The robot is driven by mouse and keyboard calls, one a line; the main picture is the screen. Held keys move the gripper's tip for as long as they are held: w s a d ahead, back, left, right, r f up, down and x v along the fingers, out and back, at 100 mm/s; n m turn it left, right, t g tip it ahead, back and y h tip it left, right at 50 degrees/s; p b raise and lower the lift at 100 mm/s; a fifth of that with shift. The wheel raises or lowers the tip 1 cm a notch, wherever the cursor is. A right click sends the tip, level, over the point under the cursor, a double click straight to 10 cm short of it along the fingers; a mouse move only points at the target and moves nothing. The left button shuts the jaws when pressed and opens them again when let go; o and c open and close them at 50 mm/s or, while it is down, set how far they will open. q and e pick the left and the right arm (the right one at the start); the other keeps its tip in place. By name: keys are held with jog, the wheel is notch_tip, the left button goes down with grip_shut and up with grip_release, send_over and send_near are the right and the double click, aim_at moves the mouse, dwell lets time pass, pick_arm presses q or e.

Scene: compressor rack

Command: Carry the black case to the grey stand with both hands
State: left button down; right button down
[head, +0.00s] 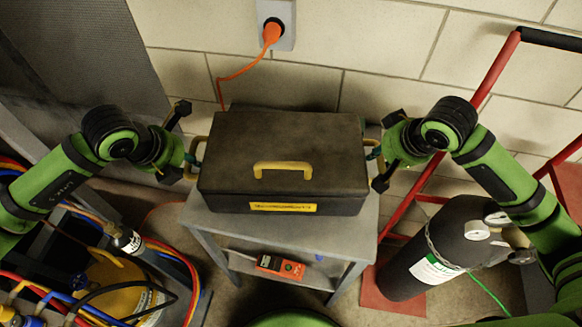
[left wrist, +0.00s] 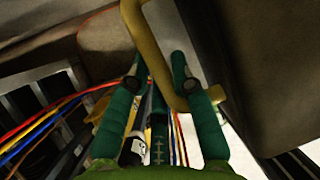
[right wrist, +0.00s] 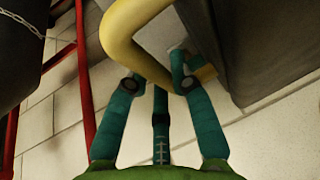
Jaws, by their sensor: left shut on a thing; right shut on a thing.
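The black case (head: 283,150) has a yellow front handle, a yellow label and a yellow handle at each end. It is level over the grey stand (head: 290,228). I cannot tell whether its underside touches the top. My left gripper (head: 190,159) is shut on the left end handle (left wrist: 150,40), which also shows in the left wrist view. My right gripper (head: 373,155) is shut on the right end handle (right wrist: 122,35), which crosses between the fingers in the right wrist view.
An orange device (head: 280,266) lies on the stand's lower shelf. A dark gas cylinder (head: 425,255) on a red hand truck (head: 497,68) stands to the right. Hoses and a yellow tank (head: 118,285) are at lower left. An orange plug (head: 271,32) and cord hang on the wall behind.

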pick_arm(q)
jog(key=shift+w, duration=0.1)
